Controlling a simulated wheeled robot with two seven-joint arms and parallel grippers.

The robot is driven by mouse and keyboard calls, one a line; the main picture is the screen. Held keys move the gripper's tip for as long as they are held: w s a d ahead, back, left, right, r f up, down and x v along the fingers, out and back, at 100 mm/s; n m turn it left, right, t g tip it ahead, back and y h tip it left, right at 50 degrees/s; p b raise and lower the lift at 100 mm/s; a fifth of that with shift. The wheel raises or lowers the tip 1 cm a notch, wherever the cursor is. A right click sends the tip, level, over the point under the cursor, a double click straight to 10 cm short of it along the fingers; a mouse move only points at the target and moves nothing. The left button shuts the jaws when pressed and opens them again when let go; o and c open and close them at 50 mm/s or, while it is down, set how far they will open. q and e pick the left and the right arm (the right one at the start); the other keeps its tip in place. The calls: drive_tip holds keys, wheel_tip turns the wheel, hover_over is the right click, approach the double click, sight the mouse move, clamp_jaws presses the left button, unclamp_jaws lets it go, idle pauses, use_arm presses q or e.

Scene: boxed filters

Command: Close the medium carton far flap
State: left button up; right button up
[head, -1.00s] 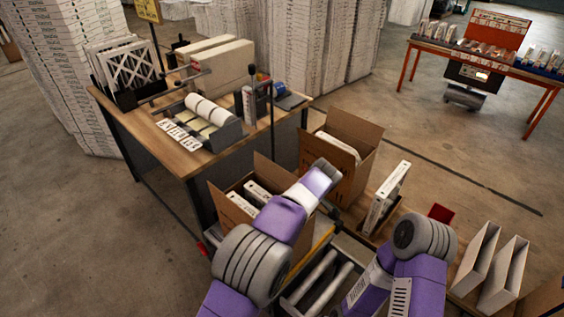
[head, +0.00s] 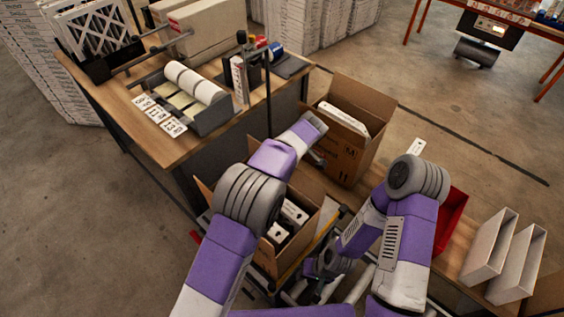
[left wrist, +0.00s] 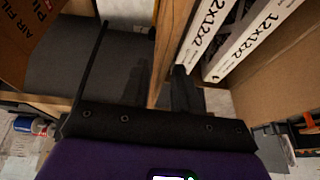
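An open carton (head: 292,248) stands in front of me with white filter boxes (head: 294,211) inside. Its left flap (head: 204,192) stands up. My left arm hides much of its far side, including most of the far flap. My left gripper (head: 318,158) is past that far side and mostly hidden in the head view. In the left wrist view its dark fingers (left wrist: 140,70) are apart, with a cardboard panel (left wrist: 172,45) between them and boxes marked 12x12x2 (left wrist: 245,40) to the right. My right gripper (head: 318,270) is low beside the carton's right side; its fingers are unclear.
A second open carton (head: 350,150) with a white box inside stands just behind, close to my left gripper. A wooden bench (head: 150,140) with a label roller is at left. A red bin (head: 451,222) and two white open sleeves (head: 490,245) are at right.

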use_arm(q)
drive_tip(key=shift+x, duration=0.9)
drive_tip(key=shift+c, duration=0.4)
clamp_jaws()
idle(0.4)
